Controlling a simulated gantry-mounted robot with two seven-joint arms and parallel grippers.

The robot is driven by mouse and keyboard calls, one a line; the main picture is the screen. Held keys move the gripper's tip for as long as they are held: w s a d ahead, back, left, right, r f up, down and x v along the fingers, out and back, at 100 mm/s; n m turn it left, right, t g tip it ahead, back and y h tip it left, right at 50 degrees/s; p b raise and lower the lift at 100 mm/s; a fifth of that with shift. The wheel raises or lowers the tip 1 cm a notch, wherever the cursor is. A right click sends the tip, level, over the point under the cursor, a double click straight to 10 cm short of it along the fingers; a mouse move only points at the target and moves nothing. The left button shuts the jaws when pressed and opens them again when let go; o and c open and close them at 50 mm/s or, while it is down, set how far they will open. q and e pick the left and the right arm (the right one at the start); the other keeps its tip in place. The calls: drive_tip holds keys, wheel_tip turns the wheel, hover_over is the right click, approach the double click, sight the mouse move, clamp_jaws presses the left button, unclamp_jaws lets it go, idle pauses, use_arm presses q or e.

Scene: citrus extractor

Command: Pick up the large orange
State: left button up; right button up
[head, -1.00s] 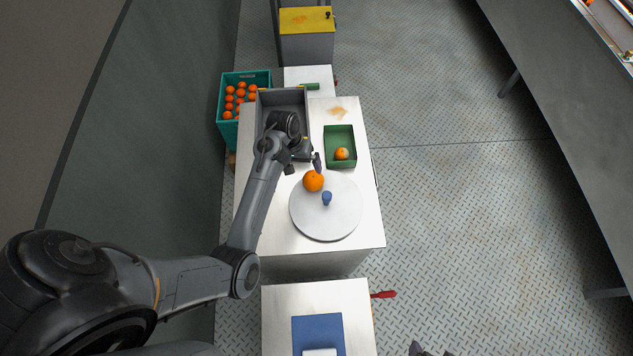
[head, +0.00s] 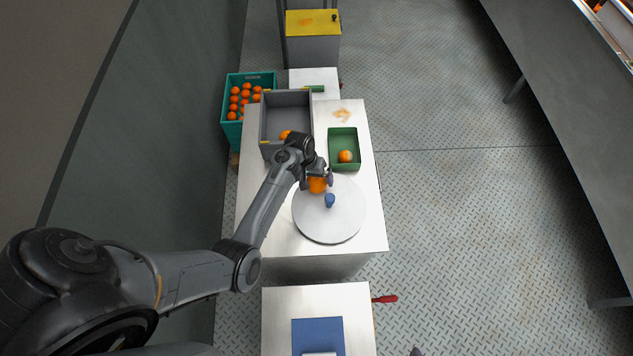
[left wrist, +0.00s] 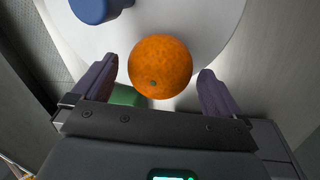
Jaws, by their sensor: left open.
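The large orange (head: 317,186) rests at the edge of a round white disc (head: 335,222) on the metal table. In the left wrist view the orange (left wrist: 160,67) lies between and just ahead of the two fingers, with a gap on each side. My left gripper (head: 318,178) is open at the orange, its fingers (left wrist: 155,90) either side of it. The gripper partly hides the orange in the head view. My right gripper is not clearly in view; only a small dark tip shows at the bottom edge.
A blue knob (head: 330,201) stands on the disc close to the orange. A green tray (head: 332,150) with another orange is behind it. A grey bin (head: 287,108) holds an orange, and a teal crate (head: 230,137) of oranges stands back left. The table's front is clear.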

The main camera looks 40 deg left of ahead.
use_arm(q)
drive_tip(key=shift+d+f, duration=0.1)
drive_tip(key=shift+f, duration=0.3)
drive_tip(key=c, duration=1.2)
use_arm(e)
drive_tip(key=shift+d, duration=0.15)
use_arm(q)
drive_tip(key=shift+o, duration=0.2)
